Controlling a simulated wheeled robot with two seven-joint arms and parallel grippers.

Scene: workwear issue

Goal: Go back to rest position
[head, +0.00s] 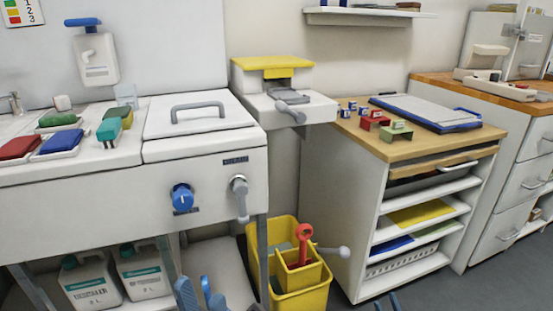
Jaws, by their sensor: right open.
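My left gripper (199,294) shows at the bottom edge of the head view, in front of the white sink unit (100,195). Its two blue fingers stand apart with nothing visible between them. My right gripper (387,303) barely shows at the bottom edge, in front of the white shelf cabinet (345,210). Only its blue fingertips are in view; it is open and I see nothing in it. The rest of both grippers and both arms is cut off below the picture.
A yellow bin (300,302) with a red-handled tool stands on the floor between sink unit and cabinet. White jugs (85,283) stand under the sink. Small red and green stands and a blue clipboard (430,112) lie on the wooden top. Floor at lower right is clear.

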